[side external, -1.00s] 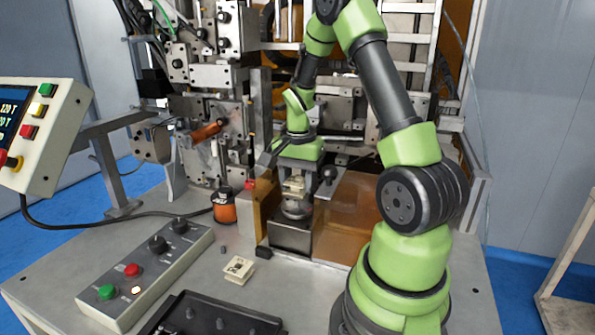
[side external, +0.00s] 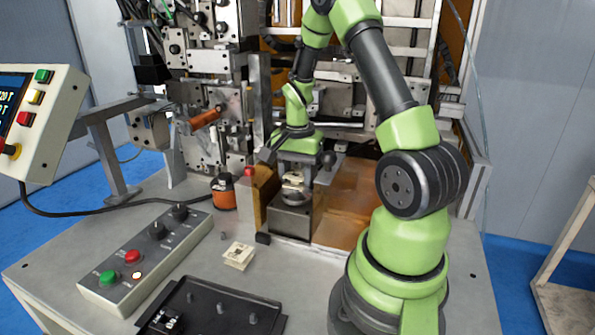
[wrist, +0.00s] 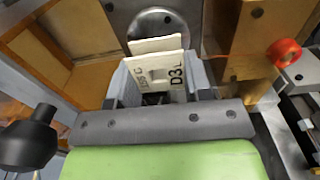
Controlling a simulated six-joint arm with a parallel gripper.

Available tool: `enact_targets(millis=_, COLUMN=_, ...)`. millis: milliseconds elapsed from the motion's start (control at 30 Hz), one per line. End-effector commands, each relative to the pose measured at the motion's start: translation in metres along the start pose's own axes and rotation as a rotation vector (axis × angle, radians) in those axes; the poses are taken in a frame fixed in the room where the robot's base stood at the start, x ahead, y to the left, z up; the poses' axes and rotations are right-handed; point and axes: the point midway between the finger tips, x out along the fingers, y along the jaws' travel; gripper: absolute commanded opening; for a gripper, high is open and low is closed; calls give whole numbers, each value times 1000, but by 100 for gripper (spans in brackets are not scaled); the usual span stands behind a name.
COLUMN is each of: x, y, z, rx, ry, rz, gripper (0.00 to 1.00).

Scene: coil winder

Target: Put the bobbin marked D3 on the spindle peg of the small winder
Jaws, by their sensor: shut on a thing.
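The cream bobbin marked D3 (wrist: 176,82) is held between the two fingers of my gripper (wrist: 157,84), which is shut on it. In the side view my gripper (side external: 294,176) points down over the small winder (side external: 291,221), a grey metal block at the table's back middle. The winder's round metal disc (wrist: 155,20) shows just behind the bobbin in the wrist view. The spindle peg is hidden by the bobbin and fingers, so I cannot tell whether the bobbin is around it.
Another cream bobbin (side external: 238,256) lies on the table in front. A black tray with pegs (side external: 212,309) and a button panel (side external: 147,259) are nearer. An orange-brown pot (side external: 223,194) and a block with a red knob (side external: 250,183) stand left of the winder.

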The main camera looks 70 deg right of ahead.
Motion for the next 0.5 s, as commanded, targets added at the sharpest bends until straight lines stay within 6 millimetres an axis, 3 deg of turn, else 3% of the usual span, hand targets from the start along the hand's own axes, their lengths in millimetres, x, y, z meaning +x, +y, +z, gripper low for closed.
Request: enact_targets(millis=500, x=16, y=0, z=0, rx=0, ry=-1, rz=2, gripper=24)
